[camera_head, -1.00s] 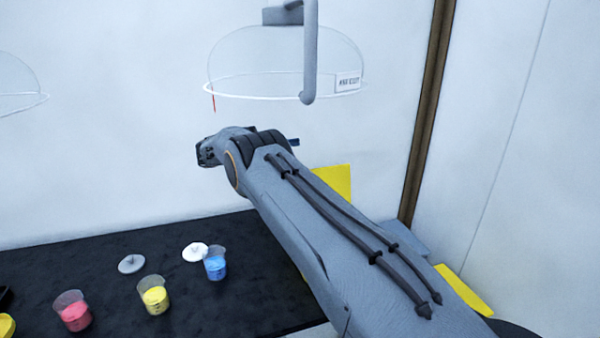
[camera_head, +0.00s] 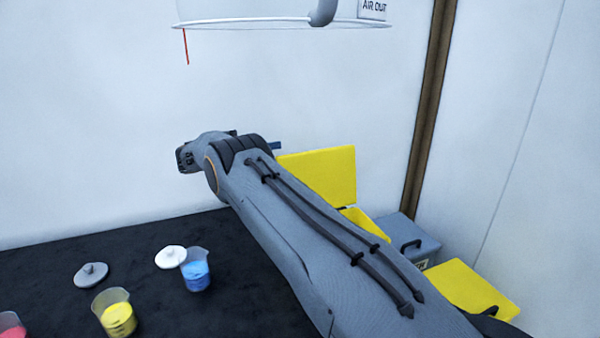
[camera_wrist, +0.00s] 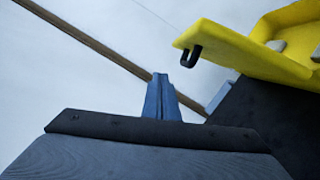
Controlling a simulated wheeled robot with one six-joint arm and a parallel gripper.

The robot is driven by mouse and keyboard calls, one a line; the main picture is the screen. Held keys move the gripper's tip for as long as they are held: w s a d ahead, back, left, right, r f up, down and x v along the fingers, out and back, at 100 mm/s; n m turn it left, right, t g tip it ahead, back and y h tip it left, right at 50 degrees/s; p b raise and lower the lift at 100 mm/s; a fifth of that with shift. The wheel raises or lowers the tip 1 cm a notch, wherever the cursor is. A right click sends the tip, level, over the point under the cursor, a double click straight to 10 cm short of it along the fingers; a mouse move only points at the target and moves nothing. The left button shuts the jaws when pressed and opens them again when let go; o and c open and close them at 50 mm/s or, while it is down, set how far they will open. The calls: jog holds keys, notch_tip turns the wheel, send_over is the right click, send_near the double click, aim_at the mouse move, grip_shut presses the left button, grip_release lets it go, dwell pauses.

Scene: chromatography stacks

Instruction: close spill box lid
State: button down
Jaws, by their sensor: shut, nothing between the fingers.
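The spill box appears to be the yellow box behind my arm in the head view. Its lid (camera_head: 325,178) stands raised, and a strip of the yellow body (camera_head: 368,226) shows below it. My arm hides much of the box. In the wrist view the yellow panel (camera_wrist: 235,50) with a black loop lies to the upper right of my gripper. My gripper (camera_wrist: 162,82) has its blue fingers together and empty, apart from the yellow panel in the picture. In the head view only a bit of blue finger (camera_head: 277,146) shows beside the lid's upper left corner.
A grey case (camera_head: 412,243) and another yellow piece (camera_head: 470,290) are at right. Blue (camera_head: 195,270), yellow (camera_head: 116,314) and red (camera_head: 12,328) beakers and two loose lids stand on the black bench (camera_head: 60,250). A clear dome (camera_head: 270,12) hangs above.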

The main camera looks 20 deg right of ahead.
notch_tip(320, 180, down, 8)
jog(key=w+b, duration=0.3)
jog(key=b, duration=0.3)
jog(key=s+d+r, duration=0.2)
jog(key=s+d, duration=0.4)
jog(key=d, duration=0.3)
jog(key=shift+d+r+p, duration=0.3)
jog(key=shift+d+r, duration=0.1)
